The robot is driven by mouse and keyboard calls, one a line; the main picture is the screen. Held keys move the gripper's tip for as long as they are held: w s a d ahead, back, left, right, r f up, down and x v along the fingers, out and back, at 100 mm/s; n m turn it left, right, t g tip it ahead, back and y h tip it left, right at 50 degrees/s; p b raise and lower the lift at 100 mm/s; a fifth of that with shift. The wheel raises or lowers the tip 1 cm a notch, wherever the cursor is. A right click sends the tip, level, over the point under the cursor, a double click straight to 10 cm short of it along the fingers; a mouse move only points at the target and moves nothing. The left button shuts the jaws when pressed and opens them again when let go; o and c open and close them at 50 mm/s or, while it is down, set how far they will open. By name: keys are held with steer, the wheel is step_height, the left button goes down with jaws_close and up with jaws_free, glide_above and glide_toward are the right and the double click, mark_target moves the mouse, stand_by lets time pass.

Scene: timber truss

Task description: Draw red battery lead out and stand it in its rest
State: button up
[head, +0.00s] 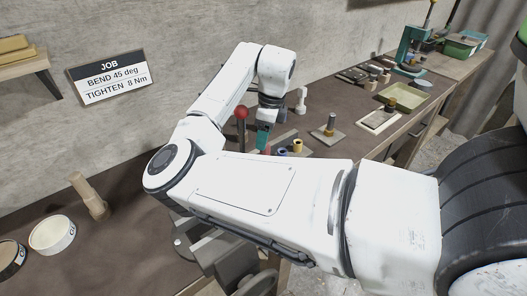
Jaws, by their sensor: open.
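My gripper (266,121) points down over the middle of the bench, beyond my forearm. It is small in the head view, its jaws are open, and its fingertips are partly hard to make out. I cannot clearly pick out the red battery lead or its rest. Beside the gripper, to its right, a blue-ringed piece (283,152) and a yellow-ringed piece (297,146) stand close together on the bench. My forearm hides the bench in front of them.
A red ball knob (240,113) stands just left of my gripper. A square plate with a post (330,131) and a yellowish tray (404,97) lie to the right. A white bowl (52,234) and a wooden peg piece (89,196) stand at the left.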

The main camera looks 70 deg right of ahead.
mark_target(265, 152)
steer(key=shift+a+f+p, duration=0.15)
steer(key=shift+f+p, duration=0.7)
steer(key=shift+f, duration=1.85)
jaws_close()
